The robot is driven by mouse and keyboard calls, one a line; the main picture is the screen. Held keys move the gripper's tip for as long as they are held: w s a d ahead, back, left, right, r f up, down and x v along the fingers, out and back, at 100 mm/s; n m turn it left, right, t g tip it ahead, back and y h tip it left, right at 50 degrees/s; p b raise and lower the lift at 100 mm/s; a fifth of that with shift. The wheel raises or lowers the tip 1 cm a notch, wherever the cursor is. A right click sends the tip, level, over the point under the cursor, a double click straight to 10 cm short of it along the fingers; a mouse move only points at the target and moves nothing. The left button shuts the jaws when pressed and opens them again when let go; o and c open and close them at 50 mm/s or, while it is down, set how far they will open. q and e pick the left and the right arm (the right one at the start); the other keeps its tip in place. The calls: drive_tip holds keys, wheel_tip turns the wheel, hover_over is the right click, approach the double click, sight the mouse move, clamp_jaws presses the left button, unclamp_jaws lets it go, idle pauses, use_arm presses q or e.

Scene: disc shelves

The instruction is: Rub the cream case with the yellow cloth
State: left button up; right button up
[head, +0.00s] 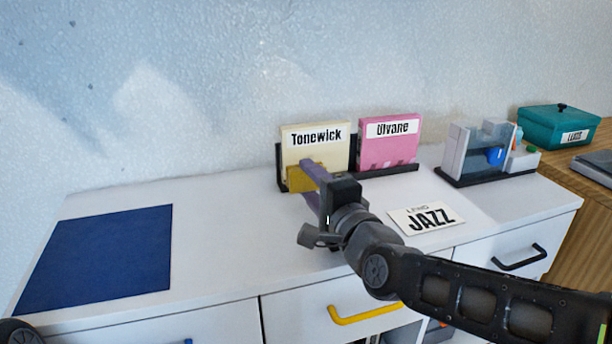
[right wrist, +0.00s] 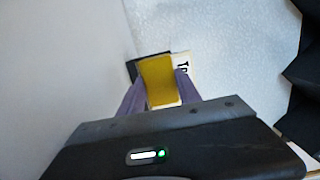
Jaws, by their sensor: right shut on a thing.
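The cream case (head: 315,138), labelled "Tonewick", stands upright in a black rack at the back of the white cabinet top. The yellow cloth (head: 298,179) is at the case's lower front; I cannot tell whether it touches. My right gripper (head: 308,168) is shut on the yellow cloth, its purple fingers in front of the case. In the right wrist view the cloth (right wrist: 158,80) sits between the fingertips and hides most of the cream case (right wrist: 185,62). My left gripper does not show clearly; only a dark part of mine is at the lower left corner.
A pink case (head: 389,142) labelled "Ulvane" stands beside the cream one in the rack (head: 392,171). A "JAZZ" card (head: 427,217) lies in front. A blue mat (head: 100,258) lies left. A clear divider stand (head: 488,155) and teal box (head: 558,127) are right. Drawers have yellow and black handles.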

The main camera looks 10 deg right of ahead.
drive_tip(key=shift+s, duration=0.3)
drive_tip(key=shift+s+d, duration=0.15)
drive_tip(key=shift+s, duration=1.35)
